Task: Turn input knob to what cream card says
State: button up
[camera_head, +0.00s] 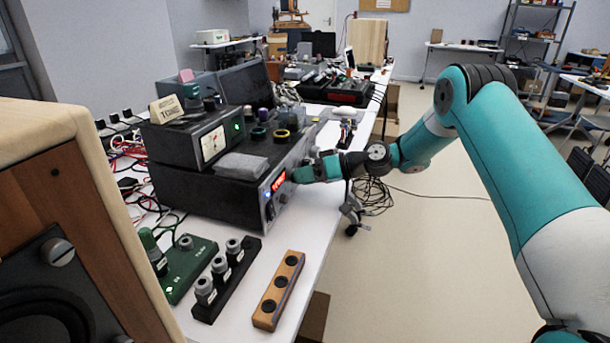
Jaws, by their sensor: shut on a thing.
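The cream card (166,108) stands on top of the meter unit at the left; its dark print is too small to read surely. A wide black amplifier (205,193) sits below, with a lit red display (278,182) on its front whose word I cannot read surely. Silver knobs (271,210) show on the front below the display. My gripper (297,176) is at the right end of this front, reaching in from the right. It is shut on what looks like the input knob, which the fingers hide.
A wooden speaker (70,190) fills the near left. A green box (185,262), a black block with grey plugs (228,278) and a wooden block with holes (279,290) lie on the white table before the amplifier. A grey slab (240,166) and several rings lie on top. Cables hang beyond the table edge.

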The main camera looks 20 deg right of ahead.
dwell(0.4)
jog(key=o, duration=0.9)
jog(key=v, duration=1.7)
jog(key=shift+d, duration=0.2)
